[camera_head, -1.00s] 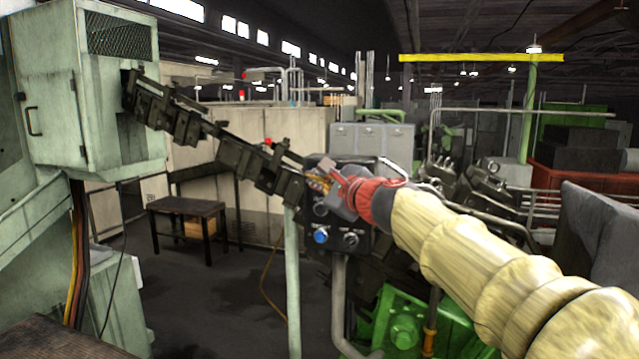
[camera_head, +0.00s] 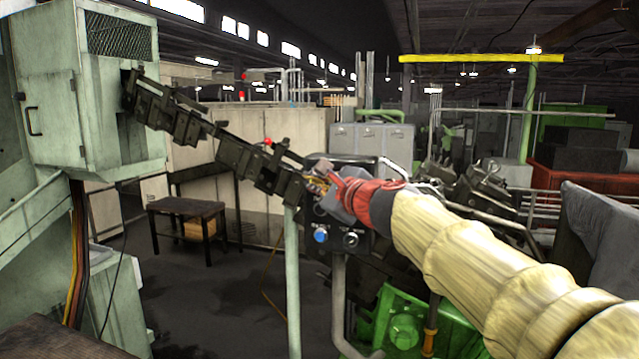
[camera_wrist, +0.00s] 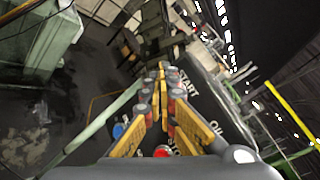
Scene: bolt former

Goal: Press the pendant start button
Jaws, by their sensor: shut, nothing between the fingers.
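The dark pendant box (camera_head: 337,226) stands in the middle of the head view on a grey post. A blue button (camera_head: 320,236) and a dark knob (camera_head: 351,239) show on its lower face. My gripper (camera_head: 318,186) is shut and empty in front of the upper part of the box, covering much of it. In the wrist view, my fingertips (camera_wrist: 161,67) meet beside the START lettering on the pendant face (camera_wrist: 205,98). The start button itself is hidden behind the fingers, and I cannot tell whether they touch it. A red button (camera_wrist: 162,152) shows between the finger bases, near partly hidden STOP lettering.
A dark slanted rail (camera_head: 185,122) runs from the pale green machine (camera_head: 60,120) down toward the pendant. A pale green post (camera_head: 292,285) stands left of it. Green machinery (camera_head: 405,325) lies below my arm. The floor around the small table (camera_head: 186,207) is mostly open.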

